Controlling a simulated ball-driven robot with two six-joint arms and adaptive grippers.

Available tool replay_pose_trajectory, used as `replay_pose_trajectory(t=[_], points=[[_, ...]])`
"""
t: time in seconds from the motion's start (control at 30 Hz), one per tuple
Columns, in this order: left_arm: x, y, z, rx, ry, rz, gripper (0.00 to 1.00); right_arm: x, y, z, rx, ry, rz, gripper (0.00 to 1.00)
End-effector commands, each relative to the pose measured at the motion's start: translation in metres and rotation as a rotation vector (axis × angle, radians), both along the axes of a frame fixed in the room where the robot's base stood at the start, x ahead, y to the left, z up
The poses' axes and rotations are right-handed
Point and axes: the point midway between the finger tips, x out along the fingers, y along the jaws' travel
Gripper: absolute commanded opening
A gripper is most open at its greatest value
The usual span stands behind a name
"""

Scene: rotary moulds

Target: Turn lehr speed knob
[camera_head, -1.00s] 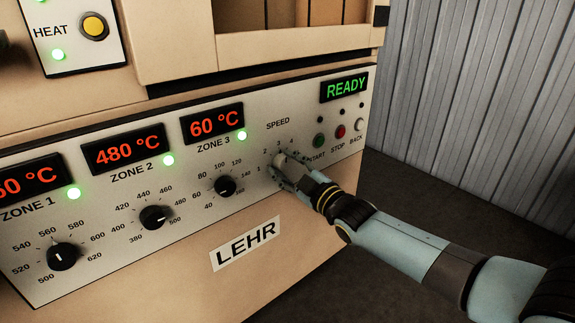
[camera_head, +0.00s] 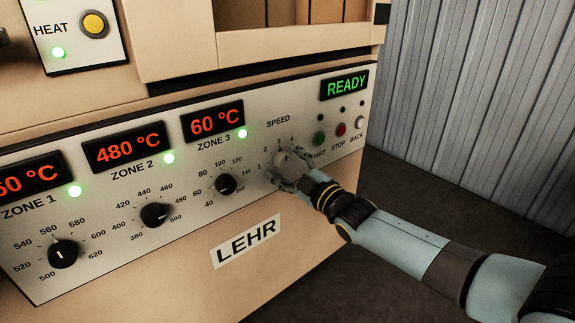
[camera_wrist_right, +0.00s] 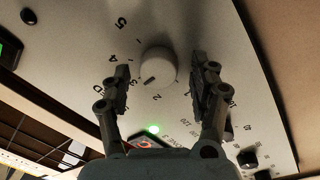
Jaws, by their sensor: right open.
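The speed knob (camera_head: 282,160) is a pale round knob on the lehr's front panel, below the SPEED label. In the right wrist view the knob (camera_wrist_right: 158,66) shows whole, with its dark pointer mark facing between the 2 and the 3. My right gripper (camera_head: 287,172) is open in front of the knob. In the wrist view its two fingers (camera_wrist_right: 163,82) stand on either side of the knob, with a visible gap on both sides. My left gripper is not in view.
Left of the speed knob is the black zone 3 knob (camera_head: 225,184). To the right are the green start button (camera_head: 320,138), red stop button (camera_head: 341,130) and pale back button (camera_head: 360,123). The display reads READY (camera_head: 345,86). Open floor lies right of the cabinet.

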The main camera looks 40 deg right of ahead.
Motion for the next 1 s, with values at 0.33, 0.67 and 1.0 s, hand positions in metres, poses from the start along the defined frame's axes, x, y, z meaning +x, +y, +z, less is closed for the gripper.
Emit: replay_pose_trajectory(t=[0.33, 0.67, 1.0], points=[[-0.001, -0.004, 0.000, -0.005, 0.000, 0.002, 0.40, -0.027, -0.001, -0.002, 0.000, 0.002, 0.000, 0.61], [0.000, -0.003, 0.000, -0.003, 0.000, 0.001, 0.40, -0.097, -0.002, -0.006, 0.000, 0.003, 0.001, 0.61], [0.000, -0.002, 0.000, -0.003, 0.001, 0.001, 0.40, -0.120, -0.003, -0.006, 0.001, 0.000, 0.000, 0.61]])
